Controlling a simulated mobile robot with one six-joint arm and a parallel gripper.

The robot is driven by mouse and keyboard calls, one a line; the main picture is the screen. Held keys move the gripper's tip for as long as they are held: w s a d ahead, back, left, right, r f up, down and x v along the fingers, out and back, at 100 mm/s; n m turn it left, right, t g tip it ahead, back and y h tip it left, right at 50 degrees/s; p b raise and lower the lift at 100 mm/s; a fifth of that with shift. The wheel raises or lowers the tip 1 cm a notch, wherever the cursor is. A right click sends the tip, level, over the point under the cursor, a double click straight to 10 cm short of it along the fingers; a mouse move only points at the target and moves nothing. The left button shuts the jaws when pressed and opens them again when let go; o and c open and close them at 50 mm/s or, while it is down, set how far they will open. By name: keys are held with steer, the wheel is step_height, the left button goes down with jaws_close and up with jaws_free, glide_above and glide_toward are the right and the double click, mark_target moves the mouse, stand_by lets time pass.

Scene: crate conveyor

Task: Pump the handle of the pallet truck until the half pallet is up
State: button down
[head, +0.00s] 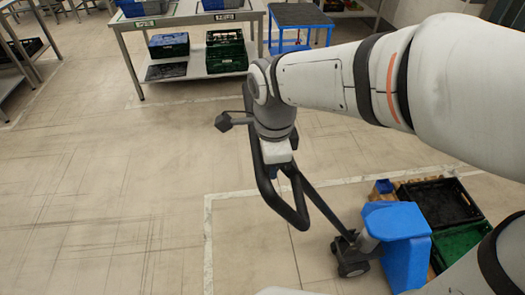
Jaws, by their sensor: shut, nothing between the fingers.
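The pallet truck has a blue body (404,250), small dark wheels (352,268) and a bar rising to a black loop handle (302,208). The handle leans to the left of the body, toward the middle of the view. My gripper (279,162) is at the handle's loop, shut with nothing held. Its fingertips are mostly hidden, and I cannot tell whether they touch the handle. Behind the blue body, a little wood of the half pallet (382,187) shows. The pallet's height above the floor cannot be told.
A black crate (438,203) and a green crate (462,238) are at the pallet. A white line (208,240) marks the floor. A table (190,20) with crates on its lower shelf and a blue-framed cart (300,16) stand behind.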

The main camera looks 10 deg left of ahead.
steer(key=shift+s+a+f, duration=0.2)
steer(key=shift+a+f, duration=0.1)
steer(key=shift+a, duration=0.25)
steer(key=shift+s+a+f, duration=0.15)
steer(key=shift+a+f, duration=0.15)
steer(key=shift+a, duration=0.25)
steer(key=shift+r, duration=0.1)
steer(key=w+d+r+p, duration=0.5)
steer(key=d, duration=1)
steer(key=w+d+r+p, duration=0.4)
steer(key=w+d, duration=0.1)
steer(key=d, duration=1)
steer(key=w+d+r+p, duration=0.5)
steer(key=d, duration=1.1)
step_height(320, 180, up, 12)
steer(key=p, duration=0.2)
steer(key=shift+p, duration=0.3)
steer(key=shift+d, duration=0.1)
